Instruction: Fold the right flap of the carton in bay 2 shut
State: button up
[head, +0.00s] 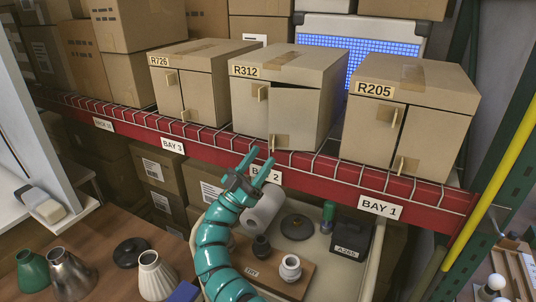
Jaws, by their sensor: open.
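The carton labelled R312 (290,66) stands on the red shelf above the BAY 2 sign (264,174). Its right flap (300,118) stands ajar, its left edge swung out toward me, with a dark gap along the top. A small tan tab (280,141) sits low on that flap. The left flap (248,107) looks shut and has its own tab (263,93). My gripper (261,156) is open and empty, with its teal fingers pointing up at the shelf front, just below and left of the right flap. I cannot tell whether it touches the shelf.
Carton R726 (200,55) stands to the left and carton R205 (415,90) to the right. The red shelf beam (330,182) with wire decking runs below them. A lower bench holds a wooden tray (285,277), a grey roll (264,208) and a dark A265 box (350,240).

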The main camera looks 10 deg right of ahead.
jog(key=shift+s+a+f, duration=0.2)
jog(key=shift+a+f, duration=0.15)
jog(key=shift+f, duration=0.05)
